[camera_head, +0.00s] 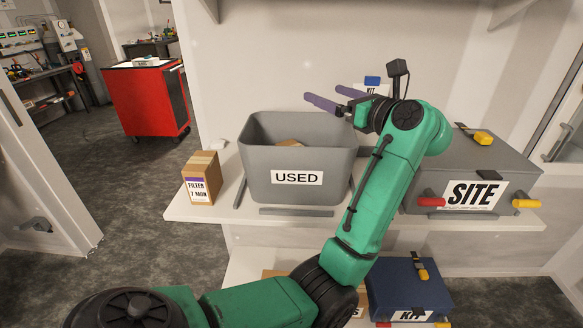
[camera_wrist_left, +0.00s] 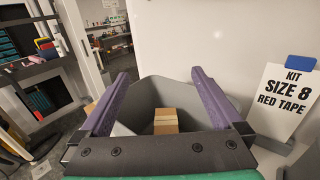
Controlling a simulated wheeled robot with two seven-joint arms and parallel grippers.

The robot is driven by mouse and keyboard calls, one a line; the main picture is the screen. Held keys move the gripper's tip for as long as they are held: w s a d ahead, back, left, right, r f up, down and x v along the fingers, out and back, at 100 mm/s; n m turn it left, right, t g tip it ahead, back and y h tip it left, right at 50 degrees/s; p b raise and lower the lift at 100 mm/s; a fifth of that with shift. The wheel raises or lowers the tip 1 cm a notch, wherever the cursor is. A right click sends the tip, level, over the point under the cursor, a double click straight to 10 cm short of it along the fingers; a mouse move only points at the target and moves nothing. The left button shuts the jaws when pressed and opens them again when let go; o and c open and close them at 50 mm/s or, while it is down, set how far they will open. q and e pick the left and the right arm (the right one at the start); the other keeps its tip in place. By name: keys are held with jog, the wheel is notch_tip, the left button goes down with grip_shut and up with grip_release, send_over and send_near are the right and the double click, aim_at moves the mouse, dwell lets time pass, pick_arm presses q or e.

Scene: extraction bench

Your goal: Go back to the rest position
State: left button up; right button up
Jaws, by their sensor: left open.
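My left gripper (camera_head: 328,101) is open, its two purple fingers held above the right part of the grey bin marked USED (camera_head: 259,160). In the left wrist view the open fingers (camera_wrist_left: 160,92) spread over the bin (camera_wrist_left: 185,93), with nothing between them. A small brown carton (camera_wrist_left: 165,121) lies inside the bin, and a pale item shows beside it. In the head view the bin's front wall hides most of its contents. My green left arm crosses the head view from the bottom left. My right gripper does not show.
A FILTER carton (camera_head: 202,178) stands left of the bin on the white shelf (camera_head: 225,214). A grey SITE case (camera_head: 478,160) stands at right, a blue KIT case (camera_head: 408,287) below. A red cart (camera_head: 147,99) stands beyond.

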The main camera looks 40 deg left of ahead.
pick_arm(q)
jog(key=v, duration=0.2)
jog(key=shift+s+d, duration=0.1)
jog(key=shift+d, duration=0.25)
